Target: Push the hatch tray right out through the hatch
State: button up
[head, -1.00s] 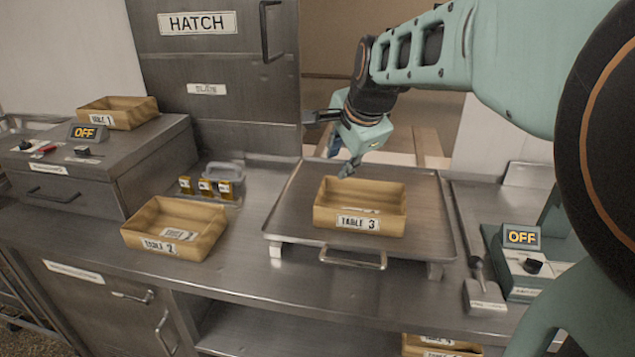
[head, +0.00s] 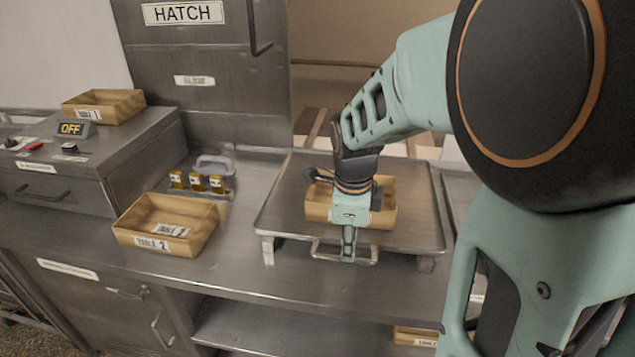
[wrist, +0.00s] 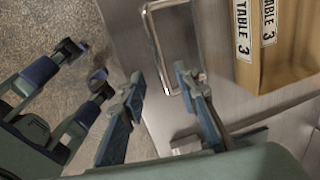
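The hatch tray (head: 284,205), a flat metal tray, stands on the counter in front of the open hatch (head: 335,85). A tan box (head: 317,207), labelled TABLE 3 in the wrist view (wrist: 285,50), sits on the tray. The tray's front handle (head: 325,254) is a metal loop, also in the wrist view (wrist: 150,30). My gripper (head: 348,250) is pointed down at the handle in the head view, partly covering box and handle. In the wrist view my gripper (wrist: 158,92) has its fingers apart, with the right finger close to the handle; I cannot tell whether they touch.
A TABLE 2 box (head: 130,228) stands left of the tray, and a TABLE 1 box (head: 120,108) on a metal unit marked OFF. Small amber jars (head: 197,182) stand between. The grey HATCH panel (head: 215,60) borders the opening on its left.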

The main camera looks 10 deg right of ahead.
jog(key=f, duration=0.3)
jog(key=w+f, duration=0.1)
jog(key=f, duration=0.1)
jog(key=shift+d, duration=0.15)
jog(key=shift+r, duration=0.1)
grip_shut()
